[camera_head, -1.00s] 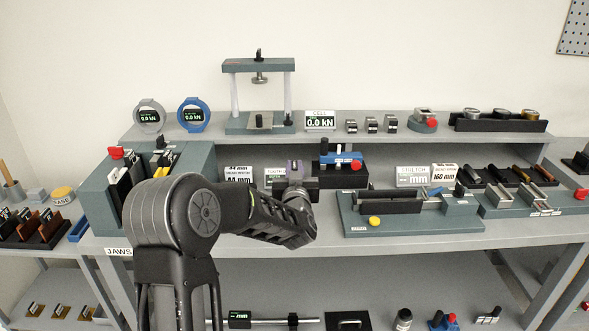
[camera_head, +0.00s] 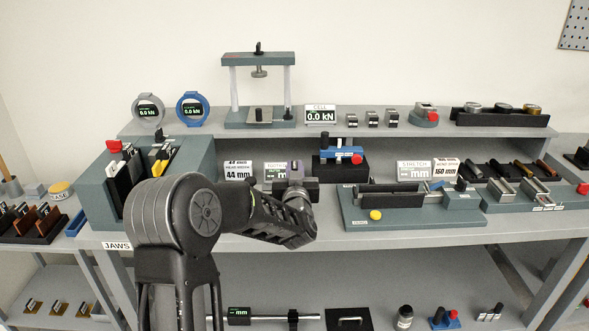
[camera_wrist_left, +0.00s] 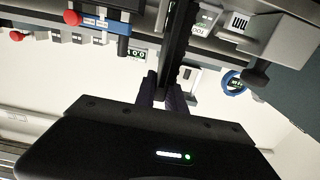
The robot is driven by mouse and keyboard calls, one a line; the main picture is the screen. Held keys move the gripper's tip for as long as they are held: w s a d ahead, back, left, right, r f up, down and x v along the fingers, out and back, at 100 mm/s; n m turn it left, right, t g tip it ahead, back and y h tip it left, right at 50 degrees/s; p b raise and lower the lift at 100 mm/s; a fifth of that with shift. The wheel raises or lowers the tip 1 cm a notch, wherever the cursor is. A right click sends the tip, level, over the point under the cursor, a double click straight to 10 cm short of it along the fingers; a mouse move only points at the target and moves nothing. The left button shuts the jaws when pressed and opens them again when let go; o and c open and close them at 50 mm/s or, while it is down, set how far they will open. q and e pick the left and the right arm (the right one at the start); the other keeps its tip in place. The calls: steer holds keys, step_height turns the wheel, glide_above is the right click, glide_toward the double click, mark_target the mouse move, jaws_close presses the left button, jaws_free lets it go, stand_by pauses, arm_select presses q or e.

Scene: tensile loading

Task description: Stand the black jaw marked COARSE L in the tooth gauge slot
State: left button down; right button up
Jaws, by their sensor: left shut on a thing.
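My left gripper (camera_head: 295,170) is in front of the back of the bench, beside the small display marked TOOTH (camera_head: 275,171). In the left wrist view, its purple-grey fingers (camera_wrist_left: 166,92) are shut on a long, thin black jaw (camera_wrist_left: 177,45), which extends away from the fingertips. I cannot read the jaw's marking. In the head view the jaw is hidden behind my arm and wrist. The tooth gauge slot cannot be made out. My right gripper is not in view.
A jaw rack (camera_head: 92,190) with black and white jaws stands left. A black block (camera_head: 326,171) bearing a blue device (camera_head: 340,153) is just right of my gripper. A long grey-green fixture (camera_head: 410,221) lies farther right. The bench front below my wrist looks clear.

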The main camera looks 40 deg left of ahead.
arm_select(q)
steer(key=shift+f+b, duration=1.8)
steer(key=shift+b, duration=0.05)
steer(key=c, duration=1.3)
jaws_free()
steer(key=shift+f, duration=0.35)
steer(key=shift+b+v, duration=0.5)
steer(key=shift+v, duration=3.4)
steer(key=shift+r, duration=0.2)
